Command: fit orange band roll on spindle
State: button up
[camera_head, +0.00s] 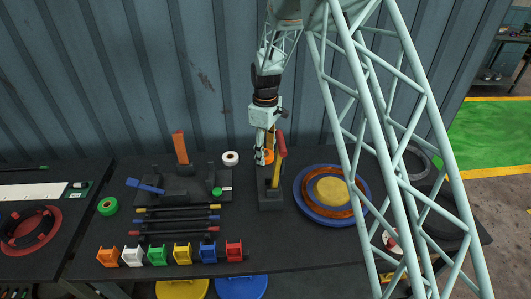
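An orange band roll (269,154) shows partly behind my gripper, at the back middle of the dark bench. My gripper (261,158) points down right at the roll, and its fingers overlap the roll's left side in the picture. The fingers are too small to tell whether they are open or shut on it. I cannot tell whether the roll rests on the bench or is lifted. Just in front is a dark block (271,198) with a red and yellow handle (280,155) standing up from it. I cannot make out for certain which part is the spindle.
A white roll (230,158) lies left of my gripper, a green roll (107,206) further left. A dark fixture (175,185) bears an upright orange lever (180,147). Blue round plate (312,208) with orange ring lies right. Several coloured bins line the front.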

jog(key=shift+o, duration=0.9)
jog(key=shift+r, duration=0.15)
notch_tip(320, 180, up, 11)
jog(key=shift+r, duration=0.4)
